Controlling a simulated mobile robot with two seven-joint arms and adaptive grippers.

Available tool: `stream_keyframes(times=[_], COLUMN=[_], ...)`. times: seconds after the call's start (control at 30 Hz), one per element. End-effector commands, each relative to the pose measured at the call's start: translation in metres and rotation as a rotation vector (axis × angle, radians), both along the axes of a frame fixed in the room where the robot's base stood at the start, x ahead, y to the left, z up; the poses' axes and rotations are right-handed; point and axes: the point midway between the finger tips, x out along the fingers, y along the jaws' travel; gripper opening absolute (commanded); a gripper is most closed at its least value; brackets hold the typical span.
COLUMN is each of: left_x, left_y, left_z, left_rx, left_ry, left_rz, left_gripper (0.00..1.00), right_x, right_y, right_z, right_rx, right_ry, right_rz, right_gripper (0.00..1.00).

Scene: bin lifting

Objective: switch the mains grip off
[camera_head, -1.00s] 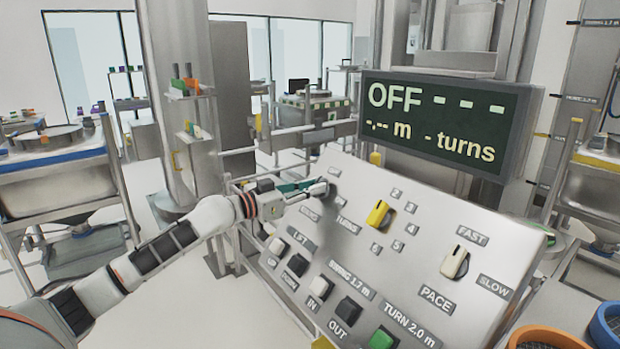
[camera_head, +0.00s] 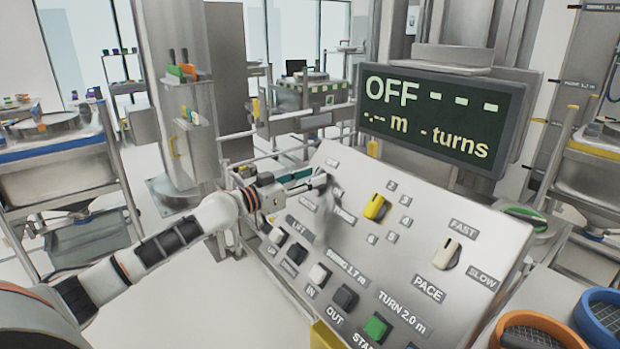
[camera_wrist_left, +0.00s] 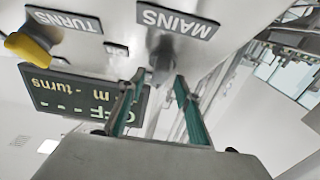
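The mains grip (camera_wrist_left: 162,62) is a dark grey knob on the sloping panel, beside the MAINS label (camera_wrist_left: 177,20) in the left wrist view. My left gripper (camera_wrist_left: 160,77) has two green fingers standing apart, one on each side of the grip. I cannot tell whether either finger touches it. In the head view my left gripper (camera_head: 322,181) is at the panel's upper left and mostly hides the grip. The display (camera_head: 440,118) reads OFF, with dashes for the metres and turns. My right gripper is not in view.
The panel (camera_head: 400,262) also carries a yellow turns knob (camera_head: 376,207), a white pace knob (camera_head: 446,254), several push buttons and a green start button (camera_head: 376,327). Blue (camera_head: 603,318) and orange (camera_head: 540,326) rimmed round things stand at the lower right. A metal column (camera_head: 180,90) stands behind my left arm.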

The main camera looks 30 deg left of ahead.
Motion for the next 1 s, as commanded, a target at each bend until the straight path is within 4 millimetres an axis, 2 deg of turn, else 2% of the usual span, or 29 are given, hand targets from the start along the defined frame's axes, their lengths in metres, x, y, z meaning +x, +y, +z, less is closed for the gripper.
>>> stream_keyframes(times=[0.27,0.67,1.0], left_x=[-0.005,-0.059,-0.092], left_y=[0.003,0.026,0.042], left_z=[-0.002,-0.004,-0.004], left_rx=[0.003,0.004,-0.001], left_ry=[0.003,0.005,0.004], left_rz=[0.0,-0.002,0.0], left_gripper=[0.33,0.33,0.33], right_x=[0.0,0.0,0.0], right_y=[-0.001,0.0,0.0], right_z=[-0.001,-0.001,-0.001], right_rx=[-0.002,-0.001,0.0], right_ry=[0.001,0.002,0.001], right_rz=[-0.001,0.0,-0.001], right_gripper=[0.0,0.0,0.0])
